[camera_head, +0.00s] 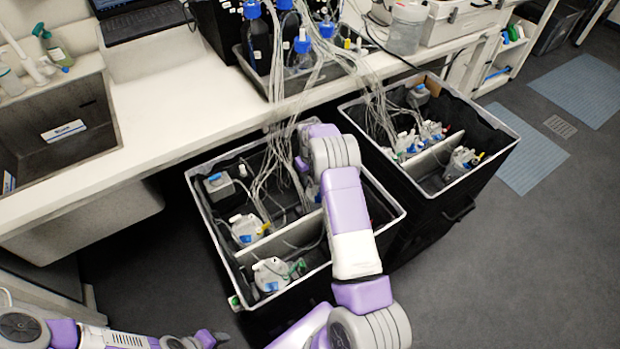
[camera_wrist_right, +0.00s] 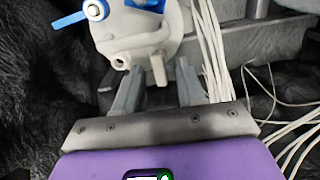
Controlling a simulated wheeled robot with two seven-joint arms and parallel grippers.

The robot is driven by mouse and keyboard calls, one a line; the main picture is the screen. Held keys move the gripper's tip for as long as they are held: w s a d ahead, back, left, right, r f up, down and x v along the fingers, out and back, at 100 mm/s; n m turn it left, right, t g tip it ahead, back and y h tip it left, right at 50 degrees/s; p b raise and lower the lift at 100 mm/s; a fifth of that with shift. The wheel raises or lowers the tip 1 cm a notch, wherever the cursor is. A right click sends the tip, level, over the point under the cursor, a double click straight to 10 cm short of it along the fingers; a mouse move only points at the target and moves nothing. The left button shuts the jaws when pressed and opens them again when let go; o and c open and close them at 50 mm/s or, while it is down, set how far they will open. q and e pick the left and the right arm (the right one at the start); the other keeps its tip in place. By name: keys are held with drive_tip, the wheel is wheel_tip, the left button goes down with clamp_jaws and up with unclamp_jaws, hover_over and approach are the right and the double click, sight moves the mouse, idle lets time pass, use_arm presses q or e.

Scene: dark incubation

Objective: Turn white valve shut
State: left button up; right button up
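In the right wrist view, a pale valve body (camera_wrist_right: 135,35) with a spout hangs just beyond the fingers. A blue lever (camera_wrist_right: 69,20) sticks out to its left beside a round white knob (camera_wrist_right: 96,10). My right gripper (camera_wrist_right: 158,80) has its two grey fingers apart, below and around the spout; contact is unclear. In the head view, my right arm reaches into the nearer black bin (camera_head: 290,240) and hides the fingers. Pale valve units (camera_head: 270,273) with coloured handles sit there. I cannot tell which is the white valve. My left gripper (camera_head: 207,339) is at the lower left edge, fingers unclear.
A second black bin (camera_head: 490,125) with more units stands to the right. White tubes (camera_head: 372,90) run from bottles on the counter (camera_head: 180,100) into both bins. A divider (camera_head: 283,240) crosses the nearer bin. The floor (camera_head: 520,270) at right is clear.

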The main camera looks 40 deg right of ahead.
drive_tip(key=shift+f, duration=0.15)
clamp_jaws()
drive_tip(key=shift+m, duration=0.4)
drive_tip(key=m, duration=0.3)
drive_tip(key=shift+d+m, duration=0.1)
drive_tip(key=shift+m, duration=0.2)
drive_tip(key=m, duration=0.9)
drive_tip(key=shift+s+d, duration=0.1)
drive_tip(key=shift+s+m, duration=0.1)
drive_tip(key=shift+m, duration=2.2)
